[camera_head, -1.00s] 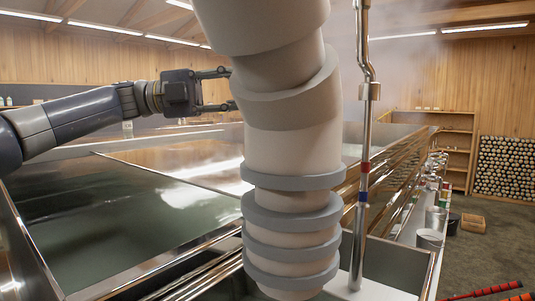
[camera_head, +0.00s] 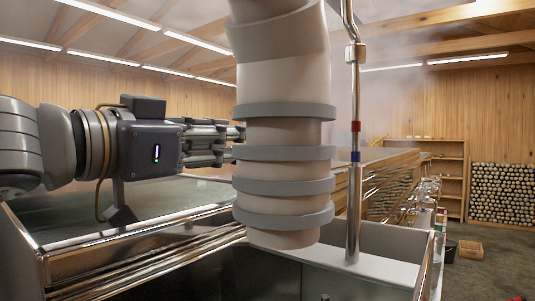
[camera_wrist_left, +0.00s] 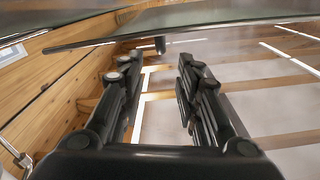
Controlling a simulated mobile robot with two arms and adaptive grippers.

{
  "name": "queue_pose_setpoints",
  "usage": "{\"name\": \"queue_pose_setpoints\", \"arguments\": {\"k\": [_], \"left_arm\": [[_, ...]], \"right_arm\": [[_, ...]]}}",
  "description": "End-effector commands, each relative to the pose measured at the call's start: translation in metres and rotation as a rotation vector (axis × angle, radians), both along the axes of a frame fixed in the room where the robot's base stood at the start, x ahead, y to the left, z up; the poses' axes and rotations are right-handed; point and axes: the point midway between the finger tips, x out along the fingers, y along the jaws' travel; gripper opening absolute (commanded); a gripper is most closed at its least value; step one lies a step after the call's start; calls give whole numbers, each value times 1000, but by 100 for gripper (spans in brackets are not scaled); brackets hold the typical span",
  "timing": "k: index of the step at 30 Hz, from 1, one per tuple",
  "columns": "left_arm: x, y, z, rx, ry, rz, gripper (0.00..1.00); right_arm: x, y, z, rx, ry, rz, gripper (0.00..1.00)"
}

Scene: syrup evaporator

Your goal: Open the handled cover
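I cannot clearly make out the handled cover in the head view. In the left wrist view a flat greenish panel (camera_wrist_left: 215,20) with a dark edge crosses the top, and a small dark knob-like piece (camera_wrist_left: 160,45) shows just under that edge. I cannot tell whether they belong to the cover. My left gripper (camera_wrist_left: 155,75) is open and empty there, its two fingers apart. In the head view my left gripper (camera_head: 215,143) reaches right, above the evaporator pan (camera_head: 70,208), with its tips at or behind a thick pale column. My right gripper is out of view.
The thick pale ringed column (camera_head: 283,130) stands in front at the middle, beside a thin steel pipe (camera_head: 354,190). Metal pan walls (camera_head: 130,250) run below my left arm. Shelves (camera_head: 447,172) and stacked logs (camera_head: 502,193) stand at the far right.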

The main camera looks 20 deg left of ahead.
Motion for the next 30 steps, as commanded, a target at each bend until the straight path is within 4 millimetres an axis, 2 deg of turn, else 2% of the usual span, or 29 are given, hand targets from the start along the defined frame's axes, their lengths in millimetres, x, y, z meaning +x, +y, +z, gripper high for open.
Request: {"name": "queue_pose_setpoints", "arguments": {"k": [4,8,24,30], "left_arm": [[-1,1,-10,-6,25,21,32],[10,-1,-9,-6,26,22,32],[82,-23,-8,-3,24,20,32],[96,-27,-8,-5,23,19,32]], "right_arm": [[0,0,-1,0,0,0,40],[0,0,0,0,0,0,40],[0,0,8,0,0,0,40],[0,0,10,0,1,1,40]]}}
